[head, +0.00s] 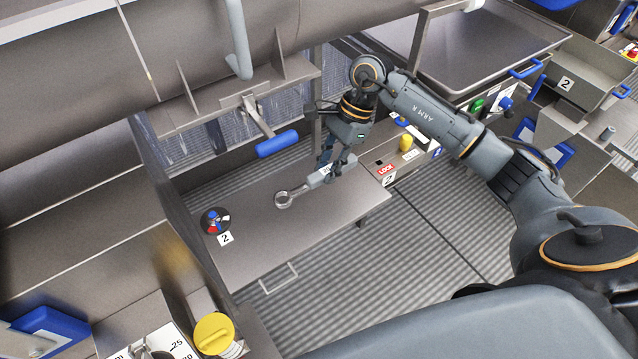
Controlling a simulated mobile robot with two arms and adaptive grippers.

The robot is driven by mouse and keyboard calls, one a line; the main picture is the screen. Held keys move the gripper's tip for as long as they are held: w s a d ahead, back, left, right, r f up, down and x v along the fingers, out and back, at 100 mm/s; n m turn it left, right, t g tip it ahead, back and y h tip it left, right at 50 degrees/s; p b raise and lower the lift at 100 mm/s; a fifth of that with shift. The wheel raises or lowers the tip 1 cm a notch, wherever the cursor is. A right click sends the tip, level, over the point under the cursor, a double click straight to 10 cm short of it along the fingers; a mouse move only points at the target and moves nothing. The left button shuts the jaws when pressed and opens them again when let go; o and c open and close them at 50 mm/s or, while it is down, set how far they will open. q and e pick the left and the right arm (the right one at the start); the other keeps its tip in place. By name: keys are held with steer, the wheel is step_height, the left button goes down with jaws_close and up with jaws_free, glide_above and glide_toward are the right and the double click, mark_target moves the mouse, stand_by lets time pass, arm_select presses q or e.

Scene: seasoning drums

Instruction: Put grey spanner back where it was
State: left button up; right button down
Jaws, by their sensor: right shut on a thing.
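The grey spanner (285,199) is at the metal shelf (255,240) below the large drum, its ring end pointing left. My right gripper (335,172) is shut on the spanner's handle end, at the right part of the shelf. I cannot tell whether the spanner touches the shelf or is held just above it. The gripper fingers partly cover the handle. My left gripper is not in view.
A round dial (214,220) with coloured parts and a "2" label sits on the shelf's left. A blue-handled lever (278,143) hangs above the shelf. A control box (405,152) with a yellow knob and LOCK label stands to the right. Ribbed floor (400,245) lies in front.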

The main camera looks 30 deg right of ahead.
mark_target(323, 200)
steer(key=f, duration=0.3)
steer(key=shift+s+p, duration=0.35)
steer(key=shift+f, duration=0.35)
step_height(323, 200, down, 3)
steer(key=shift+w+f+p, duration=0.1)
steer(key=shift+w+p, duration=0.05)
steer(key=shift+p, duration=0.4)
steer(key=shift+f, duration=0.25)
steer(key=c, duration=1.1)
jaws_free()
steer(key=shift+c, duration=0.2)
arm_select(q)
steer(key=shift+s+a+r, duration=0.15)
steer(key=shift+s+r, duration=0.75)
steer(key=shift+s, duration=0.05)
arm_select(e)
steer(key=shift+r, duration=0.1)
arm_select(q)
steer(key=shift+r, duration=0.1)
arm_select(e)
steer(key=shift+r, duration=0.1)
